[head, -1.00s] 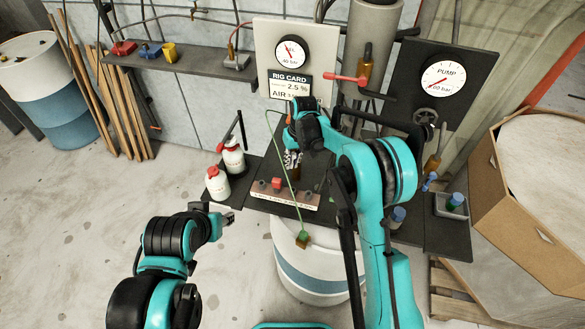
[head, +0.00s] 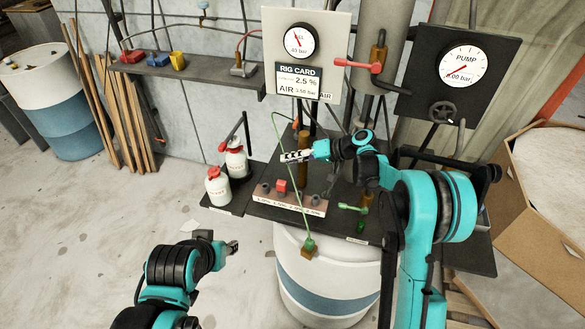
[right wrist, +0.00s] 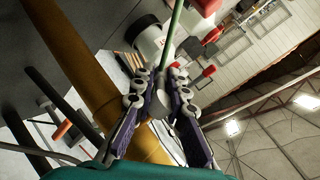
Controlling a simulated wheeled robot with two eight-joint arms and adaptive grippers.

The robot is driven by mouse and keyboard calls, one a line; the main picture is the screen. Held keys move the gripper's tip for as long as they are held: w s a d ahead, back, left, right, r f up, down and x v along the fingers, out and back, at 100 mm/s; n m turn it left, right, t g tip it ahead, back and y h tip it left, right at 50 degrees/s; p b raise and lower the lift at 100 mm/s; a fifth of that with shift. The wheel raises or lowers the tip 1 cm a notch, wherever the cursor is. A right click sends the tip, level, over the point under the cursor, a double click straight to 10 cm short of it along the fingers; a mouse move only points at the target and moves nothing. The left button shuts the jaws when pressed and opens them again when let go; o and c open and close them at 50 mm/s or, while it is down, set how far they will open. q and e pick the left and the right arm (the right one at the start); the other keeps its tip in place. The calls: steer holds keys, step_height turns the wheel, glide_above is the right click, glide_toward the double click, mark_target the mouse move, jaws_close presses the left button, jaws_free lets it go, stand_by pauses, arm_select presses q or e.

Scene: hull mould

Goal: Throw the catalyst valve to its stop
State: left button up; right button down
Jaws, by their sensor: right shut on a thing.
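Two lever valves show in the head view. One has a red lever (head: 357,65) on a brass body beside the grey column. The other has a green lever (head: 352,208) low on the dark bench, with a small label in front too small to read. I cannot tell which is the catalyst valve. My right gripper (head: 284,157) is left of both, away from the levers, by a brown post (head: 303,145). Its fingers (right wrist: 160,88) are closed where a thin green line (right wrist: 175,32) runs between the tips. My left gripper (head: 232,247) is over the floor; its jaw opening is unclear.
A block with a red piece (head: 281,187) lies on the bench (head: 262,208). Two white bottles (head: 217,188) stand left of it. A drum (head: 325,275) is in front. Gauge panels (head: 335,25) stand behind. A cardboard box (head: 545,195) is at right.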

steer(key=y+b, duration=0.3)
steer(key=shift+a+r+t+b, duration=0.1)
steer(key=shift+r+t+b, duration=0.05)
steer(key=shift+t+b, duration=0.25)
steer(key=shift+r+t+y+b, duration=0.3)
steer(key=shift+r+y+b, duration=0.25)
steer(key=shift+y+b, duration=0.65)
steer(key=shift+r, duration=0.1)
steer(key=c, duration=1.5)
jaws_free()
steer(key=shift+c, duration=0.2)
steer(key=v, duration=1.2)
steer(key=shift+a, duration=0.1)
